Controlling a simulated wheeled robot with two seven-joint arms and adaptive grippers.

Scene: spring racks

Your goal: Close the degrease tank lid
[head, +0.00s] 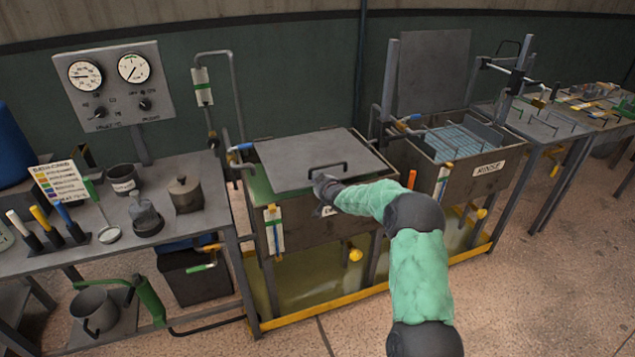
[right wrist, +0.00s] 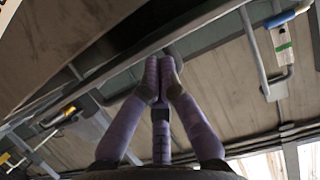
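The degrease tank lid (head: 318,152) is a grey plate lying low and nearly flat over the degrease tank (head: 295,222). A green strip of the tank's inside shows along the lid's left and front-left edge, so I cannot tell that it is fully seated. A dark bar handle (head: 308,172) is on top of the lid near its front. My right gripper (head: 319,182) is at the lid's front edge, by the handle. In the right wrist view its fingers (right wrist: 163,62) meet at the tips; no held object shows between them. My left gripper is not in view.
The rinse tank (head: 470,185) stands to the right, its lid (head: 433,72) upright. A bench (head: 190,235) with pots and coloured-handled tools is on the left. A yellow-edged drip tray (head: 330,308) runs below the tanks. Tables continue at far right.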

